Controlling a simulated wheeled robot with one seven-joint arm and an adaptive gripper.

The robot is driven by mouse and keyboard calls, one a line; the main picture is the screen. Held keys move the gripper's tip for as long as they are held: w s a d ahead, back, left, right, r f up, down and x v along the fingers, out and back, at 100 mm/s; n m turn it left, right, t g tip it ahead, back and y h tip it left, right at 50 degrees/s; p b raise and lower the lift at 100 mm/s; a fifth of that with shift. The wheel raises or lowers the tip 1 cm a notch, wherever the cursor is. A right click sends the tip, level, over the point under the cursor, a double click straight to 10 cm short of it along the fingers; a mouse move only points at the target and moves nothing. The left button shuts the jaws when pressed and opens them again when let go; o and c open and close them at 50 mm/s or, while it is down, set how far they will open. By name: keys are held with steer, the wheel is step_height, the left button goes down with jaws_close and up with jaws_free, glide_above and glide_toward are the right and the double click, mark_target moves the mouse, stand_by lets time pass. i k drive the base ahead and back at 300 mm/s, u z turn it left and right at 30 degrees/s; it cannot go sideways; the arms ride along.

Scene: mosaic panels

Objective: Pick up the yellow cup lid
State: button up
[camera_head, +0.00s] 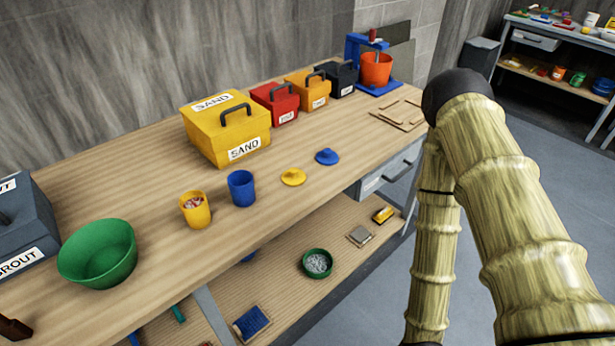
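The yellow cup lid (293,177) lies on the wooden workbench, a small round disc with a knob on top. A similar blue lid (327,156) lies just behind and to the right of it, apart from it. The yellow cup (196,212) stands open to the left, with pale and reddish bits inside. A blue cup (241,189) stands between the yellow cup and the yellow lid. My arm fills the right side of the view, away from the lid. My gripper is not visible.
The wooden workbench (150,200) also holds a yellow SAND box (228,133), smaller red, orange and dark boxes, a green bowl (97,253) and an orange bucket (376,69). Thin flat pieces (400,115) lie near its right end. Bench space in front of the lids is clear.

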mark_target(293, 176)
steer(key=z, duration=0.7)
steer(key=k, duration=1.05)
steer(key=u, duration=1.3)
steer(key=i, duration=0.5)
steer(key=u, duration=0.1)
